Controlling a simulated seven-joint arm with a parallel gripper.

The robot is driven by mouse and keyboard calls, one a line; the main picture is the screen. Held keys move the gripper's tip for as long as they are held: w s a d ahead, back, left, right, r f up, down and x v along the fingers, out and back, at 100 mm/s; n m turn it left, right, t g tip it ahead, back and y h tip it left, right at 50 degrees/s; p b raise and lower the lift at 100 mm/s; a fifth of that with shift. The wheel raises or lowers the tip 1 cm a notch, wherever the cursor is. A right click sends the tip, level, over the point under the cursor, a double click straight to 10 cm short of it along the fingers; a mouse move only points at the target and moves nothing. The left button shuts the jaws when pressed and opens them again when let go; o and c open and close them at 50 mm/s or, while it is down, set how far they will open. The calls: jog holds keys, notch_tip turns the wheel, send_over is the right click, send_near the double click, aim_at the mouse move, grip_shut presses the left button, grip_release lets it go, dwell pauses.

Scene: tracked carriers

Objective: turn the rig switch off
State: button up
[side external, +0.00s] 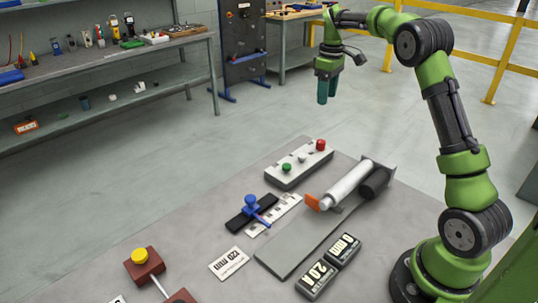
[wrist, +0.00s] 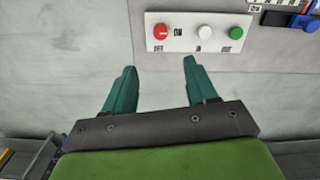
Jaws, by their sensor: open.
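A white panel box (side external: 292,176) on the table carries a red knob (side external: 320,145), a white button (side external: 302,157) and a green button (side external: 286,168). In the wrist view the panel (wrist: 182,45) lies just beyond my fingertips, with the red knob (wrist: 160,31) at its left and printed labels too small to read. A blue lever handle (side external: 251,203) stands on a black base beside a marked strip; it shows partly in the wrist view (wrist: 302,22). Which control is the rig switch I cannot tell for sure. My gripper (side external: 327,98) is open, empty and high above the table's far edge.
A white cylinder with an orange tip (side external: 350,184) lies near the panel. Labelled dark blocks (side external: 317,280), a printed card (side external: 229,264) and a brown box with a yellow button (side external: 143,265) sit nearer the front. A workbench (side external: 110,50) stands behind. Air around my gripper is clear.

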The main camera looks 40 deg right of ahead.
aim_at(321, 141)
notch_tip(321, 141, down, 17)
jog(key=shift+r, duration=0.1)
dwell(0.3)
jog(key=c, duration=1.1)
jog(key=shift+o, duration=0.2)
